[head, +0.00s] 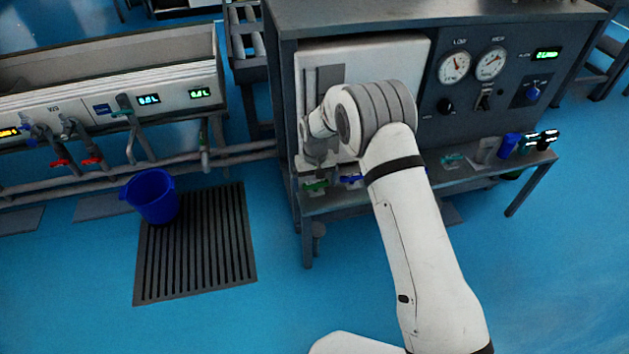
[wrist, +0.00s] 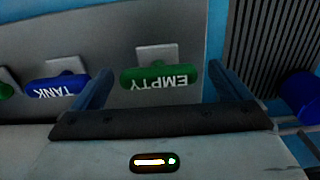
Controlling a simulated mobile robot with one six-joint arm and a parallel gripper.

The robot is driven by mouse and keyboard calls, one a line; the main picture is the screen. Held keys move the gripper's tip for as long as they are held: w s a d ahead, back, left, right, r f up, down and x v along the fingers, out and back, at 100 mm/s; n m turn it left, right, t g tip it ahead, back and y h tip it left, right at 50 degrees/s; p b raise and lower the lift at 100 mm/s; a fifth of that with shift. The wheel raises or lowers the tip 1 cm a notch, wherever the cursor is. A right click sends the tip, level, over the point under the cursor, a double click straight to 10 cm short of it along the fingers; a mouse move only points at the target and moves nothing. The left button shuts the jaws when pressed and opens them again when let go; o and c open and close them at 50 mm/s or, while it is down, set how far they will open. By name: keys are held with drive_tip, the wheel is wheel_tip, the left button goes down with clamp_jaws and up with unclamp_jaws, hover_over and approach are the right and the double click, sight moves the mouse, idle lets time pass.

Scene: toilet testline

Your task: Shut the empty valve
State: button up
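The empty valve has a green handle (wrist: 161,77) marked EMPTY, upside down in the wrist view. The handle lies crosswise in that view, in front of a light square plate. In the head view, a green handle (head: 316,186) shows at the left front of the bench, below my wrist. My gripper (wrist: 160,72) is open, with one finger on each side of the EMPTY handle. Gaps show between the handle's ends and both fingers. I cannot tell whether the fingertips reach its depth. In the head view, my arm hides part of the panel behind it.
A blue TANK handle (wrist: 55,87) is close beside the left finger; it also shows in the head view (head: 350,180). The bench (head: 470,170) carries other small valves and a blue cup (head: 509,145).

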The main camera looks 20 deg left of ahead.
sight(315, 183)
drive_tip(key=shift+r, duration=0.1)
drive_tip(key=shift+w+r, duration=0.1)
drive_tip(key=shift+r, duration=0.45)
wheel_tip(315, 183, up, 7)
drive_tip(key=shift+f+p, duration=0.2)
drive_tip(key=shift+p, duration=1)
